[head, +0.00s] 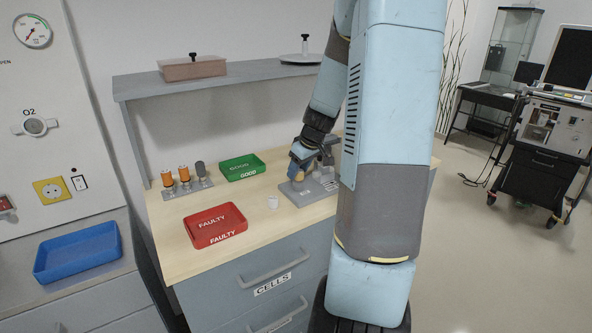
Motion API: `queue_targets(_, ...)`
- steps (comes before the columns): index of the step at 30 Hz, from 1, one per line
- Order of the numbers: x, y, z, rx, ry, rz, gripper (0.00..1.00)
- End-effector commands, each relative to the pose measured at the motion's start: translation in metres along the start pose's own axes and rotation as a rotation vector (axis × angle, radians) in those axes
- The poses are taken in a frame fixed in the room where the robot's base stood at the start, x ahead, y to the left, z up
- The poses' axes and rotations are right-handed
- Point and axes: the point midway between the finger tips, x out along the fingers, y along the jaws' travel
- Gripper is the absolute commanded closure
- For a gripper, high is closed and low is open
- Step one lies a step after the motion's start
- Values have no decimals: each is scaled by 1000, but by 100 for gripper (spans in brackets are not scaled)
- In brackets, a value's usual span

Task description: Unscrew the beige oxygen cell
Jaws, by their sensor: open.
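My gripper (299,168) is low over a grey fixture plate (304,195) on the wooden bench top, in the middle of the head view. It is open, but its fingers are small and partly hidden. A grey block-like part of the fixture (326,158) stands just right of it, partly behind my arm. I cannot clearly make out a beige oxygen cell; a small tan patch at my gripper may be part of the hand or of a cell. A grey rack (188,190) on the left holds two orange-topped cells and one grey-topped cell.
A red FAULTY tray (215,226) and a green GOOD tray (242,168) lie on the bench. A grey shelf (225,80) spans above. A blue tray (78,252) sits on the left counter.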

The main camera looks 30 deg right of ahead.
Motion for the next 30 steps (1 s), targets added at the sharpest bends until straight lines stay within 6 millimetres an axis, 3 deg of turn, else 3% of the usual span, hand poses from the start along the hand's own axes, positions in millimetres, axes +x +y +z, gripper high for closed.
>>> queue_targets(30, 0, -1, -1, 488, 0, 203, 49)
